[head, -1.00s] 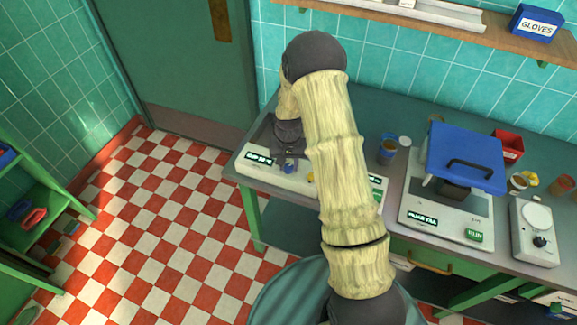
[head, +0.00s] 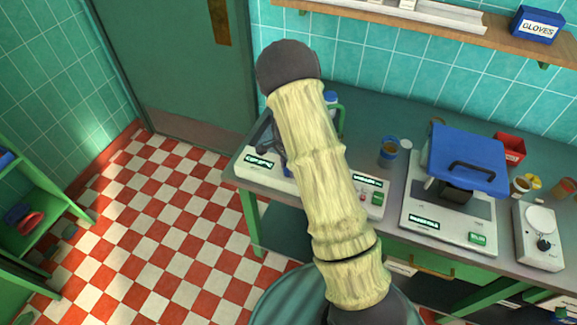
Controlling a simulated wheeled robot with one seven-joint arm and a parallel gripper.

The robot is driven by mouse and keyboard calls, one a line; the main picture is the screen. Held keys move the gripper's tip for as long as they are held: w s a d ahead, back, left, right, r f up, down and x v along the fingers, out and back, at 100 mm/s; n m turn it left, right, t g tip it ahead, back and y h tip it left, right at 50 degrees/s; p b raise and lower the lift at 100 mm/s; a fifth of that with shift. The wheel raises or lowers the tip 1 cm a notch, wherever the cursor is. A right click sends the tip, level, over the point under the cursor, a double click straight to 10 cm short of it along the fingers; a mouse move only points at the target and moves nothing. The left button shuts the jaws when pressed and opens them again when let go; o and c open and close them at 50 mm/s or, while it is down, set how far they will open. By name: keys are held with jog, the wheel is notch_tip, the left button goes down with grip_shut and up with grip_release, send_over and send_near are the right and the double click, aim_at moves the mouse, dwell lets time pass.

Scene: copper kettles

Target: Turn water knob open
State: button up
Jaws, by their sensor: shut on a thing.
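A white machine (head: 265,178) with black label plates and a red button (head: 378,198) stands at the bench's left end. My pale arm (head: 318,170) crosses in front of it and covers its middle. A dark blue-grey part (head: 279,135) shows just left of my arm above the machine; I cannot tell whether it belongs to the machine or to my wrist. My gripper's fingers are hidden behind my arm. I cannot make out a water knob; it may be hidden there too.
Right of the machine stand a blue cup (head: 388,152), a device with a raised blue lid (head: 465,155) and a white scale (head: 540,235). A wall shelf (head: 430,32) holds a blue gloves box (head: 537,24). The checkered floor (head: 170,225) on the left is clear.

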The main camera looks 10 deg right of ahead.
jog(key=shift+r+m, duration=0.1)
jog(key=shift+m, duration=1.1)
jog(key=shift+w, duration=0.1)
jog(key=o, duration=1)
jog(key=shift+c, duration=0.2)
notch_tip(320, 180, up, 17)
jog(key=b, duration=0.2)
jog(key=shift+r, duration=0.15)
